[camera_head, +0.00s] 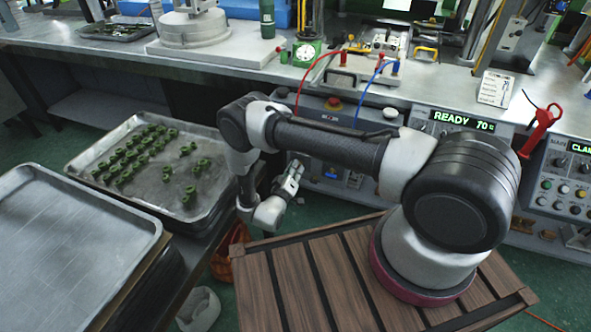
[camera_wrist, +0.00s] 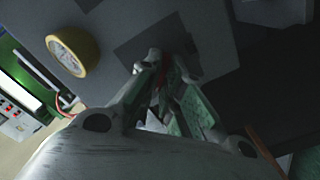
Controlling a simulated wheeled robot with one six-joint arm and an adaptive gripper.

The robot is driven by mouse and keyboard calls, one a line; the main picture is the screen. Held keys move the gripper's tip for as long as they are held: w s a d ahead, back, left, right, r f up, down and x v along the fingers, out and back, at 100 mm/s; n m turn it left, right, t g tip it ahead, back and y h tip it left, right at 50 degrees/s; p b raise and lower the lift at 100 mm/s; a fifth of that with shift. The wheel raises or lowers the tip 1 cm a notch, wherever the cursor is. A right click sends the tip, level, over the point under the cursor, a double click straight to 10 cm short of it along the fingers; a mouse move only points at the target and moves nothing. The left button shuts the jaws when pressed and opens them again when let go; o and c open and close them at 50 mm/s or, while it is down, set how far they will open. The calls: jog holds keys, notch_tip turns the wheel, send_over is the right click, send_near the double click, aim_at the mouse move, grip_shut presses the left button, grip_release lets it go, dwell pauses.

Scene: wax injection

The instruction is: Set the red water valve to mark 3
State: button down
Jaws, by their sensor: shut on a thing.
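My gripper (camera_head: 294,172) is in front of the machine's lower front panel in the head view. In the wrist view my gripper (camera_wrist: 172,72) has its fingers close together at a dark grey panel. A small bit of red, which looks like the red water valve (camera_wrist: 163,69), shows between the fingertips. The fingers are shut on it and hide most of it. I cannot read any marks or the valve's setting. In the head view I cannot make out the valve behind my gripper.
A round yellow-rimmed dial (camera_wrist: 73,51) sits beside the fingers on the panel. The machine's display (camera_head: 463,121) reads READY 70. A tray of green parts (camera_head: 100,146) and an empty metal tray (camera_head: 70,240) stand at left. Red and blue hoses (camera_head: 318,66) rise from the machine.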

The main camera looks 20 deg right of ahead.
jog(key=shift+m, duration=0.4)
jog(key=shift+d+r+m, duration=0.1)
jog(key=shift+m, duration=1.9)
jog(key=shift+d+r+m, duration=0.1)
jog(key=shift+m, duration=1.9)
jog(key=c, duration=1.6)
grip_release()
jog(key=shift+f, duration=0.1)
jog(key=shift+s+a, duration=0.1)
